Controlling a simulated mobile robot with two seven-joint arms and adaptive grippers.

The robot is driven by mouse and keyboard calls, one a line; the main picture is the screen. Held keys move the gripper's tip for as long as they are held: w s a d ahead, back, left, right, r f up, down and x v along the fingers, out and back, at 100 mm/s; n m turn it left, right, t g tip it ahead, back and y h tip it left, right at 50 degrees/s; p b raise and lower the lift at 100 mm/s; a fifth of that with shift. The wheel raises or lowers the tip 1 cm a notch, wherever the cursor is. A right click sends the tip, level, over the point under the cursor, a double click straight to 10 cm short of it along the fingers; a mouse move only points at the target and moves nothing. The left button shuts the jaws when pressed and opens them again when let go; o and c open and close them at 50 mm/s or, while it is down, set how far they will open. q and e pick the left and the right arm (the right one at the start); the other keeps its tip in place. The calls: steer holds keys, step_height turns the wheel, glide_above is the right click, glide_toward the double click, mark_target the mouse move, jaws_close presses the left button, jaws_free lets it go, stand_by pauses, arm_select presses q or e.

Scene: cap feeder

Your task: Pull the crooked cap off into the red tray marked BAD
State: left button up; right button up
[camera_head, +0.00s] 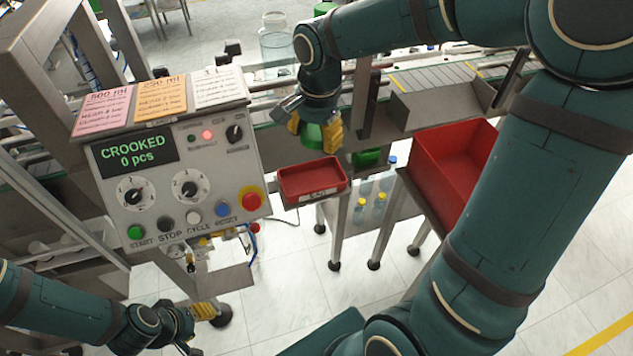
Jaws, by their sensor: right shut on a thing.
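My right gripper (314,133) is shut on a green cap (312,136), with a yellow fingertip on each side of it. It points down above the back edge of a small red tray (312,181). The tray looks empty and has a pale label on its front, too small to read; I cannot tell whether it says BAD. Whether the cap still touches a bottle is hidden by the gripper. My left gripper (206,312) is low at the lower left, away from the tray; its jaw state is unclear.
A control panel (170,165) reading "CROOKED 0 pcs" stands left of the tray. A larger red bin (440,155) is to the right. A clear jar (276,42) stands on the conveyor line behind. Small bottles (378,206) sit on a lower shelf.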

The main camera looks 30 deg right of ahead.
step_height(320, 180, down, 5)
steer(key=b, duration=0.3)
steer(key=shift+r, duration=0.1)
steer(key=o, duration=0.9)
steer(key=r, duration=0.8)
steer(key=s+r, duration=0.1)
steer(key=r, duration=0.3)
steer(key=shift+d, duration=0.15)
